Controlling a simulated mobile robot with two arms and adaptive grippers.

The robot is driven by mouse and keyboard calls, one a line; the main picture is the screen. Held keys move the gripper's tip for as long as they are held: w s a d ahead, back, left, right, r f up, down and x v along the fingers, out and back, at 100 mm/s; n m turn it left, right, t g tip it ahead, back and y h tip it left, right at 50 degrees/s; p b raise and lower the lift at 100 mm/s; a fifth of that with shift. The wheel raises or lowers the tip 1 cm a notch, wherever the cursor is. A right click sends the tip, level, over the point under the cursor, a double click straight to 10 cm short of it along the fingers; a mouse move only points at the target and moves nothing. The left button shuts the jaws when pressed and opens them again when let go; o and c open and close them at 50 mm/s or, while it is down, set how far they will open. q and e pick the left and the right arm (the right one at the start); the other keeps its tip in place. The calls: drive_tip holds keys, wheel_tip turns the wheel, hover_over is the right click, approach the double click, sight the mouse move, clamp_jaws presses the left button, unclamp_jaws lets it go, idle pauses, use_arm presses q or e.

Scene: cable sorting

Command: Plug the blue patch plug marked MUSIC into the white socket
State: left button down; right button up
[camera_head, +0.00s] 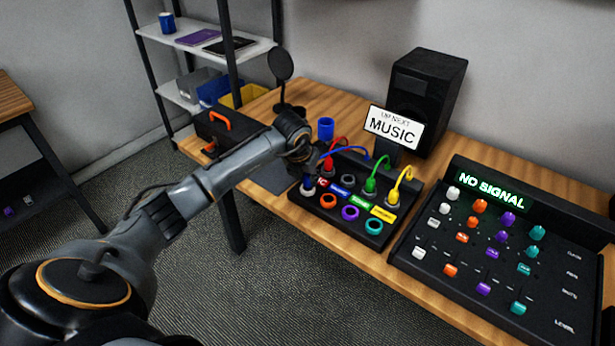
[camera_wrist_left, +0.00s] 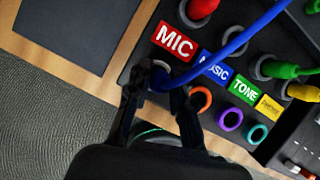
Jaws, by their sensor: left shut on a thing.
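The black patch panel (camera_head: 300,207) lies on the table, with MIC, MUSIC, TONE and a yellow label. My left gripper (camera_head: 308,178) is shut on the blue plug (camera_head: 309,187) at the panel's near left corner, over the white socket. In the left wrist view the gripper (camera_wrist_left: 165,82) holds the plug there, with a pale bit of the white socket (camera_wrist_left: 161,65) showing between the fingers. The blue cable (camera_wrist_left: 245,38) runs up to the right. The fingers hide how deep the plug sits. My right gripper is not in view.
Orange (camera_head: 328,201), purple (camera_head: 350,212) and teal (camera_head: 374,227) sockets continue the front row. Red (camera_head: 329,162), green (camera_head: 370,185) and yellow (camera_head: 393,195) plugs stand behind. The mixer (camera_head: 500,250) reads NO SIGNAL. A sign (camera_head: 393,128) reads UP NEXT MUSIC; a speaker (camera_head: 425,95) is behind.

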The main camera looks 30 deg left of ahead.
use_arm(q)
drive_tip(key=shift+f, duration=0.15)
drive_tip(key=c, duration=1.1)
unclamp_jaws()
drive_tip(key=shift+o, duration=0.4)
drive_tip(key=o, duration=0.4)
drive_tip(key=shift+r+p, duration=2.25)
drive_tip(key=shift+r, duration=1.3)
